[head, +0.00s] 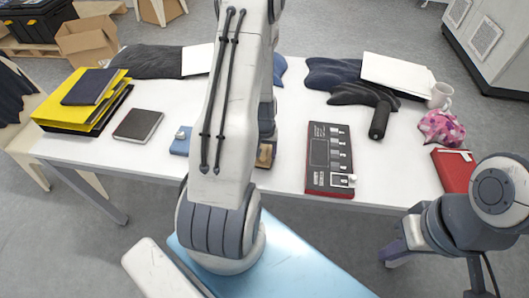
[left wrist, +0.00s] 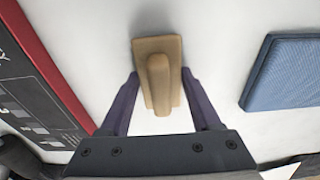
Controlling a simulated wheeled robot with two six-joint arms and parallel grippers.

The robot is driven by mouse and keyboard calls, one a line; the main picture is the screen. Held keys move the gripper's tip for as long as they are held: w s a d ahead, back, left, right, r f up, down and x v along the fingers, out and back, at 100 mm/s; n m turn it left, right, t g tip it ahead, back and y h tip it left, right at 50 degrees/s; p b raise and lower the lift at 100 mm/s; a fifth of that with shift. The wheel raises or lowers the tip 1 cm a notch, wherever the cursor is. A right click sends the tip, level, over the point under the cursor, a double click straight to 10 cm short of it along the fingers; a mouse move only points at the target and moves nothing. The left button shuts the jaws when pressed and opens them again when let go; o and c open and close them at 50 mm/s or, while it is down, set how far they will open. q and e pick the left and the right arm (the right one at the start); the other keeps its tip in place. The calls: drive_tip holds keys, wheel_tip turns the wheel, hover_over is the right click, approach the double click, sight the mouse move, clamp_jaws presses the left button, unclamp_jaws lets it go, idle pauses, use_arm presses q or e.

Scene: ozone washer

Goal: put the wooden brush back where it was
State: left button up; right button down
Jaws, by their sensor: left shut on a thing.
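The wooden brush (left wrist: 158,75) is a light tan block with a raised handle. In the left wrist view it is between the two purple fingers of my left gripper (left wrist: 160,103), which is shut on it. It is over the white table, with a shadow beside it; I cannot tell whether it touches the surface. In the head view only part of the brush (head: 265,155) shows beside my left arm, which hides the left gripper. My right gripper (head: 394,252) is low at the right, in front of the table, partly hidden, and its opening is unclear.
On the white table (head: 285,110), a red and black device (head: 330,160) lies right of the brush and a blue box (head: 181,140) left of it. A dark notebook (head: 138,125), yellow folders (head: 65,110), dark clothing (head: 345,85), a mug (head: 441,95) and a red book (head: 455,168) lie around.

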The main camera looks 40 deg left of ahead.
use_arm(q)
drive_tip(key=shift+f, duration=0.2)
drive_tip(key=o, duration=1.3)
drive_tip(key=shift+r, duration=0.1)
wheel_tip(320, 180, up, 12)
drive_tip(key=s+p, duration=0.1)
drive_tip(key=p, duration=0.9)
drive_tip(key=shift+s+d+r, duration=0.15)
drive_tip(key=shift+d, duration=0.25)
